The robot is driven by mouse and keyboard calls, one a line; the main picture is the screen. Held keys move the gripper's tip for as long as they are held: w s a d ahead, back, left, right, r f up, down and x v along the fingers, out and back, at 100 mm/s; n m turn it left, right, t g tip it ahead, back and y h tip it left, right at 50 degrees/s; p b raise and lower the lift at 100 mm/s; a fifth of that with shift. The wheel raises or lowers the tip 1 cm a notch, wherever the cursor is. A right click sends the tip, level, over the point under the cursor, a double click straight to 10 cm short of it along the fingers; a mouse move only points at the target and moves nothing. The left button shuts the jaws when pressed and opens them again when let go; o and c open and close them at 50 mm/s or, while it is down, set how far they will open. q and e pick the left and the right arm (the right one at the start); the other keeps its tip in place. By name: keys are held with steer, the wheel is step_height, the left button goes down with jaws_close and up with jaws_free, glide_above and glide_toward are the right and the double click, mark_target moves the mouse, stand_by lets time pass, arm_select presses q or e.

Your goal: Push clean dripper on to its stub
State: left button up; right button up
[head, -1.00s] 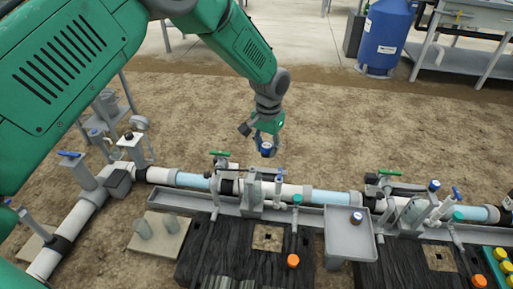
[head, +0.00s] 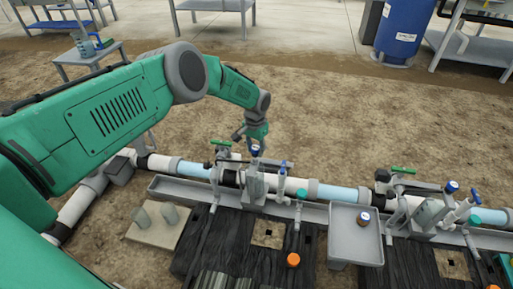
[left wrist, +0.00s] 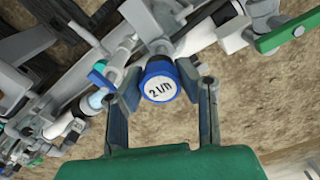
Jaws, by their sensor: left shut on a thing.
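My left gripper (head: 256,143) is shut on a blue-rimmed dripper (head: 255,150) with a white face. In the left wrist view the dripper (left wrist: 159,81) sits between the fingertips, its face marked "2 L/h" toward the camera. In the head view it is just behind and above the grey clamp block (head: 258,181) on the pipe line. I cannot make out the stub, or whether the dripper touches it. My right gripper is not in view.
A grey tray (head: 343,240) in front of the pipe holds another round capped piece (head: 363,219). Green-handled (head: 403,170) and blue-handled (head: 283,167) valves stick up from the line. An orange cap (head: 293,260) lies on the black sheeting. Bare soil lies behind the pipe.

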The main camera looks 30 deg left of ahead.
arm_select(q)
steer(key=shift+a+f, duration=0.25)
steer(key=shift+f, duration=0.1)
steer(key=shift+a, duration=0.2)
steer(key=shift+d, duration=0.45)
steer(key=shift+s+d, duration=0.15)
steer(key=shift+d, duration=0.05)
steer(key=shift+f, duration=0.1)
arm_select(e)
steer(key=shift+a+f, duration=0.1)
arm_select(q)
steer(key=shift+a+f, duration=0.1)
steer(key=shift+a, duration=0.15)
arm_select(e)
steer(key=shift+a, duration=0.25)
arm_select(q)
steer(key=shift+d+f, duration=0.15)
steer(key=shift+f, duration=0.1)
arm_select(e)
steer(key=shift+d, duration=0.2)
arm_select(q)
steer(key=shift+a+f, duration=0.2)
steer(key=shift+f, duration=0.05)
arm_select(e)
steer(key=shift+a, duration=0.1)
arm_select(q)
steer(key=shift+f, duration=0.3)
steer(key=shift+c, duration=0.7)
